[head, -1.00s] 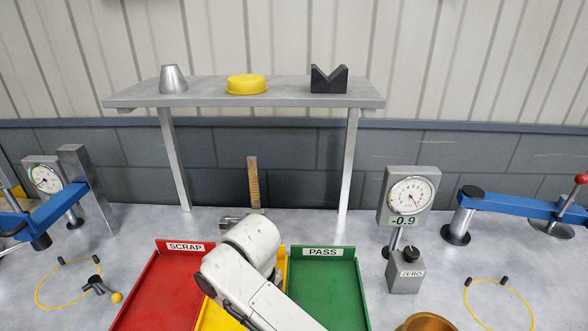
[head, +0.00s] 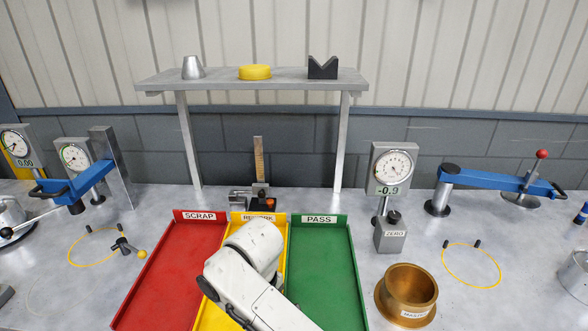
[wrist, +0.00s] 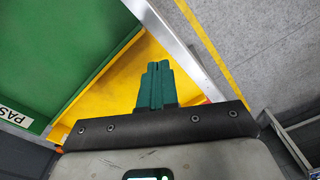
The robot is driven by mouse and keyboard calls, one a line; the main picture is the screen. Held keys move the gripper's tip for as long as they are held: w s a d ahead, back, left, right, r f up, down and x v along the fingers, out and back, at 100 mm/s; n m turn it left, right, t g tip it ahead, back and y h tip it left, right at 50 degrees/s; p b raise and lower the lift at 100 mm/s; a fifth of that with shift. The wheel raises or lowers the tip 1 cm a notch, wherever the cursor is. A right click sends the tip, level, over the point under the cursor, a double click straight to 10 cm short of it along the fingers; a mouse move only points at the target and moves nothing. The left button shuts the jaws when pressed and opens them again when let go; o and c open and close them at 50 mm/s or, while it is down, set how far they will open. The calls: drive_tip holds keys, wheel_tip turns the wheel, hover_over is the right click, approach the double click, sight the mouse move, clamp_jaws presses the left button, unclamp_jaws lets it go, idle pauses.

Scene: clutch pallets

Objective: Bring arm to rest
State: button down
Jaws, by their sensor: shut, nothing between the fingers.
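My gripper (wrist: 157,82) shows in the wrist view, its teal fingers together with nothing between them. It is over the yellow tray (wrist: 110,78), with the green tray (wrist: 50,45) to the upper left. In the head view my white arm reaches up from the bottom and covers much of the yellow REWORK tray (head: 216,312). The fingers are hidden in the head view. The red SCRAP tray (head: 165,285) and the green PASS tray (head: 325,270) flank it and look empty where visible.
A brass ring (head: 408,290) stands right of the trays, near a dial gauge (head: 391,168). A raised shelf (head: 215,82) holds a cone, a yellow disc and a black V-block. Blue clamp arms (head: 500,180) stand at both sides. The wrist view shows floor beyond the bench edge (wrist: 178,45).

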drive_tip(key=s+d+f+m+y+b, duration=0.3)
drive_tip(key=s+d+f+m, duration=0.3)
drive_tip(key=s+d+f, duration=0.65)
drive_tip(key=s+d+f+m+h+b, duration=0.1)
drive_tip(key=s+d+m, duration=0.2)
drive_tip(key=s+d, duration=0.6)
drive_tip(key=s+d+f+m+t+h+b, duration=0.1)
drive_tip(key=s+d+f+m+h, duration=0.1)
drive_tip(key=s+d, duration=0.7)
drive_tip(key=d+m, duration=0.1)
drive_tip(key=d, duration=0.2)
drive_tip(key=shift+d+f, duration=0.15)
drive_tip(key=shift+d, duration=0.1)
